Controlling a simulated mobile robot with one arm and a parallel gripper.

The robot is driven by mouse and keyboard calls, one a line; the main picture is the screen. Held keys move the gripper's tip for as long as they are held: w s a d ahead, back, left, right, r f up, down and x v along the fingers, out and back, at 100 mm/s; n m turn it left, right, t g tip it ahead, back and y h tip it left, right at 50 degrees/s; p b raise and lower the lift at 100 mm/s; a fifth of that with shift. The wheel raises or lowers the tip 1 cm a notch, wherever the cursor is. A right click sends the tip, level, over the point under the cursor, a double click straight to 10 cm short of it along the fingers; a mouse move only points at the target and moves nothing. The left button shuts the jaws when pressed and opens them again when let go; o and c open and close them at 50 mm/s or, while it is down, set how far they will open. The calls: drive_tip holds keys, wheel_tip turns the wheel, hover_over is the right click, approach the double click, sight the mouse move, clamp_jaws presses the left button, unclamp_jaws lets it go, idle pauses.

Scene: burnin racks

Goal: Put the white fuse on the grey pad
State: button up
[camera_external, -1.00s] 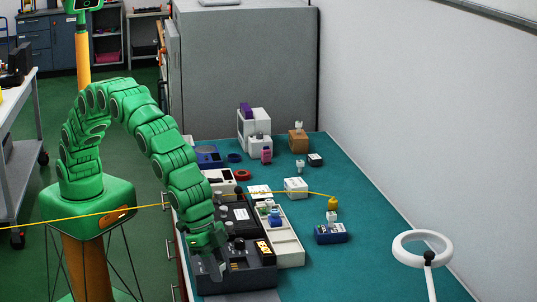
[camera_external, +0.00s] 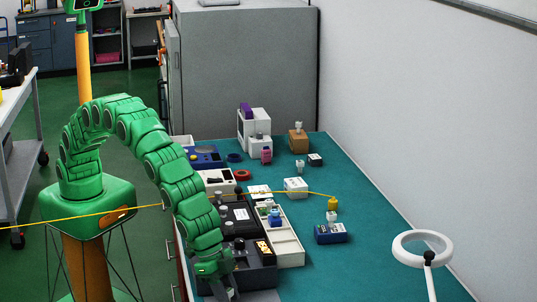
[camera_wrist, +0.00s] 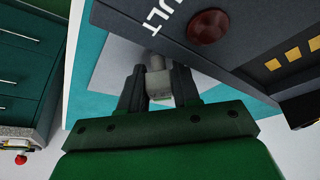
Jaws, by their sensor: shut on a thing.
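My gripper (camera_wrist: 158,86) is shut on the white fuse (camera_wrist: 158,83), a small pale block held between the two dark fingers in the wrist view. The grey pad (camera_wrist: 112,62) lies flat on the teal mat behind the fingers, partly covered by a dark box. The fuse appears over the pad; I cannot tell whether they touch. In the external view my gripper (camera_external: 226,288) is low at the front edge of the bench, and the grey pad (camera_external: 262,297) shows at the bottom beside it. The fuse is hidden there.
A dark tester box (camera_wrist: 250,30) with a red button (camera_wrist: 208,26) and yellow squares stands close to the fingers. A cream tray (camera_external: 288,248) and a blue block (camera_external: 331,234) stand to the right.

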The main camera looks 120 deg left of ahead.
drive_tip(key=shift+f, duration=0.1)
drive_tip(key=o, duration=1)
drive_tip(key=shift+o, duration=0.2)
drive_tip(key=v, duration=1.1)
drive_tip(key=s+a+r+g, duration=0.1)
drive_tip(key=s+a+r, duration=0.6)
drive_tip(key=s+a, duration=0.4)
drive_tip(key=s+a+r+g, duration=0.1)
drive_tip(key=s+a+r, duration=0.15)
drive_tip(key=s, duration=0.65)
drive_tip(key=s+a+r+g, duration=0.15)
drive_tip(key=s+a, duration=0.25)
drive_tip(key=s, duration=0.4)
drive_tip(key=s+a+f+g, duration=0.1)
drive_tip(key=s+a, duration=0.1)
drive_tip(key=s, duration=1.4)
drive_tip(key=s+a+f+g, duration=0.1)
drive_tip(key=s+a, duration=0.2)
drive_tip(key=s, duration=1.4)
drive_tip(key=shift+a+g, duration=0.35)
